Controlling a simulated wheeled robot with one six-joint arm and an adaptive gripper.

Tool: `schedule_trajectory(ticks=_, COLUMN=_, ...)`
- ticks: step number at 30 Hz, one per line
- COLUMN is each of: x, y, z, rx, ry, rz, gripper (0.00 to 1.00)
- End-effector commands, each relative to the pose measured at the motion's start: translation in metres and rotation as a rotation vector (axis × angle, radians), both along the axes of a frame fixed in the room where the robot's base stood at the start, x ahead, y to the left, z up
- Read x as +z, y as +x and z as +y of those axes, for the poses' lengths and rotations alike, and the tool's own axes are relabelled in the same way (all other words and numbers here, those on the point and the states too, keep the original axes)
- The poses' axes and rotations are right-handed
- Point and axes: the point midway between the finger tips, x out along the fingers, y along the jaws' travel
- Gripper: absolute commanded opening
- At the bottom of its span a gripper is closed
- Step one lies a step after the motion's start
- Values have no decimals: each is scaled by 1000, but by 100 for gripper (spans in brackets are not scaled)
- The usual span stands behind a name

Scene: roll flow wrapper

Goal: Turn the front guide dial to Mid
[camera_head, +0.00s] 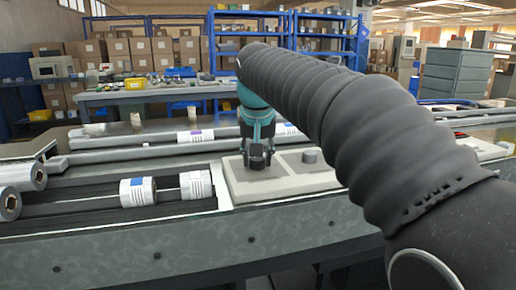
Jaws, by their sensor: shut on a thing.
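My gripper (258,161) points down over the left plate of a pale panel (245,186) on the machine's front. Its fingers are shut around a small dark dial, which they mostly hide. The dial's marks and its setting cannot be read. No labels are legible, so I cannot tell from the picture which dial is the front guide dial.
White printed rolls (138,191) lie in the channel left of the panel, with shiny film rolls (22,175) at the far left. A long rail with another roll (196,136) runs behind. Blue shelves (285,45) and boxes stand at the back.

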Motion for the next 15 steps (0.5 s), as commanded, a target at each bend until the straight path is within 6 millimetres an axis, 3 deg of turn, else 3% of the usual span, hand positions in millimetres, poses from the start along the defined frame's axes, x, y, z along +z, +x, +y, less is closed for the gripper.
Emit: schedule_trajectory(ticks=15, x=1, y=1, z=3, rx=-488, ry=-1, rz=0, gripper=3)
